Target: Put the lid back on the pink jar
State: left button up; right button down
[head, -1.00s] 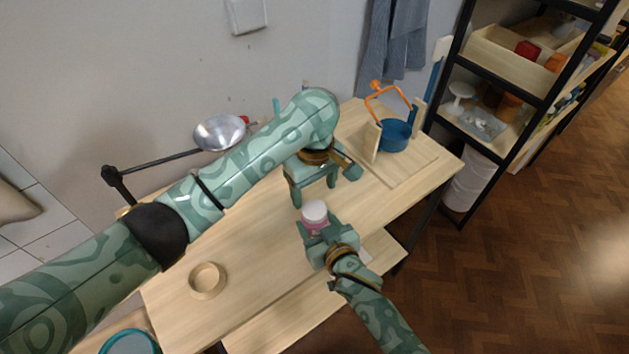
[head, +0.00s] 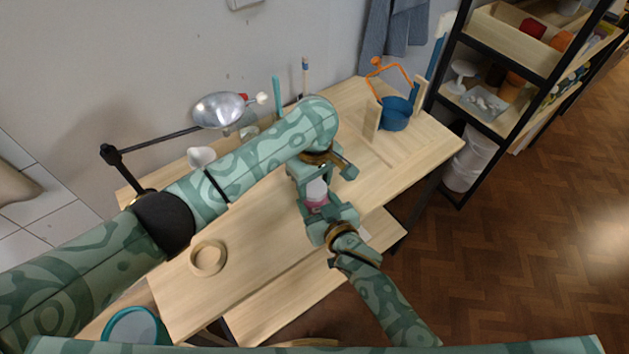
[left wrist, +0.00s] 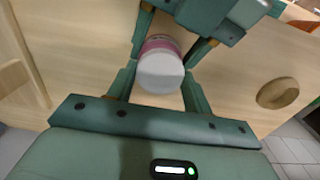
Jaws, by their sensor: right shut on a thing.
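The pink jar (head: 317,204) is held upright above the table by my right gripper (head: 329,213), which is shut on it. A white cap-like top (head: 317,187), which looks like the lid, sits on the jar. My left gripper (head: 314,184) is open above it, pointing down. In the left wrist view the white top (left wrist: 161,73) is between the left fingers, with a small gap on each side. The pink band (left wrist: 160,43) shows behind it, near my right gripper (left wrist: 185,28). Whether the lid is fully seated is hidden.
A wooden ring (head: 208,258) lies on the wooden table (head: 250,290) at the left. A blue pot (head: 395,114) stands at the back right. A lamp (head: 219,108) is behind my left arm. A shelf (head: 500,75) stands at the right.

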pick_arm(q)
jog(key=m, duration=1.8)
jog(key=shift+m, duration=0.4)
jog(key=m, duration=2.1)
jog(key=shift+m, duration=0.4)
jog(key=o, duration=1.1)
jog(key=shift+f, duration=0.1)
